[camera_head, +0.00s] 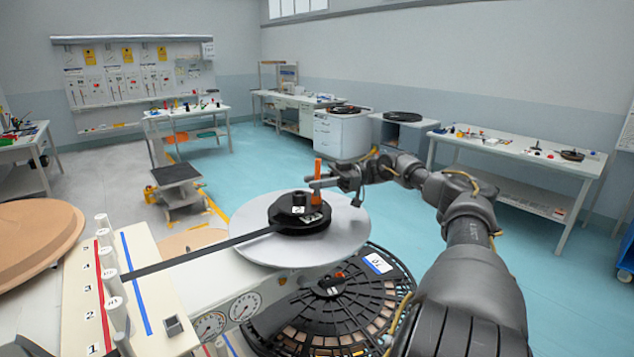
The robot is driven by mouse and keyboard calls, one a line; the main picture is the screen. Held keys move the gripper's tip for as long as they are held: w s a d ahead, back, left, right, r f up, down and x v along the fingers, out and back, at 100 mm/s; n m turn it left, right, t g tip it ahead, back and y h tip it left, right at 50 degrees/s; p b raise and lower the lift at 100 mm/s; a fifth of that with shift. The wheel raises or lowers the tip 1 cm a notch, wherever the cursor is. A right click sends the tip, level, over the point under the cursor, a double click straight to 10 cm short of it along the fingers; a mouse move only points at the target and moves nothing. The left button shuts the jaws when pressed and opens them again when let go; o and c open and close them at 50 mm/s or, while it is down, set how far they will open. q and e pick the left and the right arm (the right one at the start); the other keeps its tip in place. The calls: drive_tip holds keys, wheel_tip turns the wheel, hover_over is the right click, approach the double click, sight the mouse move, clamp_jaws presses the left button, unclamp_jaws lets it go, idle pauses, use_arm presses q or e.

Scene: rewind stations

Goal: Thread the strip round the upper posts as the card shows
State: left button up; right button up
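The black strip (200,252) runs straight from the black reel (299,212) on a pale round plate (344,236) to the white post panel (150,285). Its far end lies beside a row of upright white posts (108,257); I cannot tell whether it goes round any of them. My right gripper (318,183) is over the reel's right side and appears shut on an upright orange handle (317,171). The handle's lower end is at the reel. My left gripper is not in view. I cannot make out the card.
The panel carries a red line, a blue line (136,283) and numbers beside the posts. A dark segmented carousel (330,317) lies below the plate. Two dials (244,306) are on the machine's front. A brown disc (35,238) is at left. Benches stand farther back across open floor.

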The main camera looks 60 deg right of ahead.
drive_tip(key=shift+o, duration=1)
drive_tip(key=shift+s+d+f, duration=0.1)
drive_tip(key=shift+d, duration=0.05)
drive_tip(key=b+v, duration=1)
drive_tip(key=b, duration=0.1)
drive_tip(key=shift+s+d, duration=0.15)
